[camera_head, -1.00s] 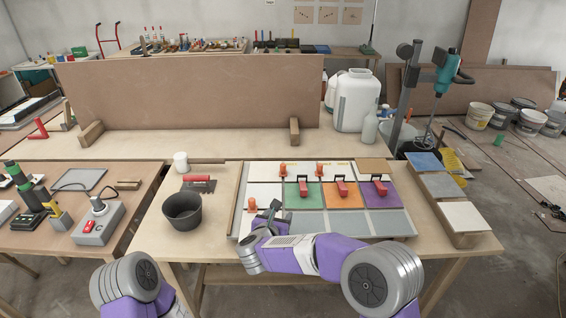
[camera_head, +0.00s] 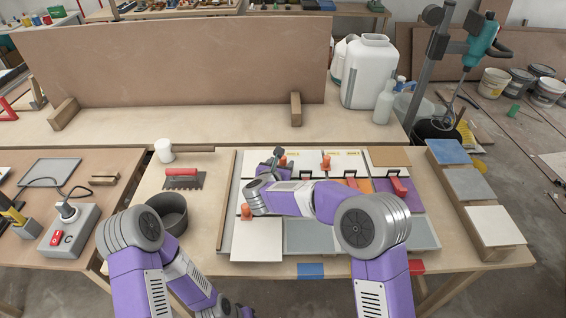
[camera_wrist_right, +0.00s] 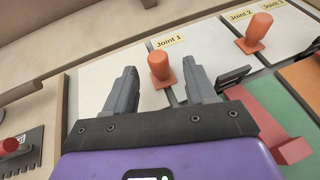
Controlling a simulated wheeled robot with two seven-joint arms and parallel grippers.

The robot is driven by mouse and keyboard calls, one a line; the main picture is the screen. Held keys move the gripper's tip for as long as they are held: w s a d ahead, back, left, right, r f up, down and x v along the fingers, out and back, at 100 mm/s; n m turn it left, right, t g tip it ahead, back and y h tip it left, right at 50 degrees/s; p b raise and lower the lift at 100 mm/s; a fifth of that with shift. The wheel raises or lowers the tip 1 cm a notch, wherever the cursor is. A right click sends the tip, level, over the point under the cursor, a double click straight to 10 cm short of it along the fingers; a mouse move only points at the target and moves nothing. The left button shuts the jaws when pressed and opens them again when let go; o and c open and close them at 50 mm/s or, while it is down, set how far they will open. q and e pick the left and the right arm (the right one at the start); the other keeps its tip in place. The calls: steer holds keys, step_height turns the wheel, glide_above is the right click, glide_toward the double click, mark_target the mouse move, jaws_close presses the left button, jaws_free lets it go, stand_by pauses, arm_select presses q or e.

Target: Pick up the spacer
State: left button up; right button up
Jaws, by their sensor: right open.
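An orange spacer (camera_head: 283,161) stands upright at the joint between two white tiles at the back left of the tile board. In the right wrist view this spacer (camera_wrist_right: 160,66) is beside the "Joint 1" label. My right gripper (camera_wrist_right: 163,80) is open, with one finger on each side of the spacer, not closed on it. In the head view the right gripper (camera_head: 274,158) is small and partly hidden by its own wrist. A second spacer (camera_head: 326,162) stands at Joint 2; it also shows in the wrist view (camera_wrist_right: 258,32). A third spacer (camera_head: 246,211) stands at the left. My left gripper is out of view.
Red-handled tools (camera_head: 399,187) sit on the coloured tiles, partly behind my right arm. Loose tiles (camera_head: 469,185) lie on the right rack.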

mark_target(282, 162)
steer(key=x, duration=0.3)
steer(key=shift+w+d+f, duration=0.1)
steer(key=shift+w+f, duration=0.15)
steer(key=c, duration=1)
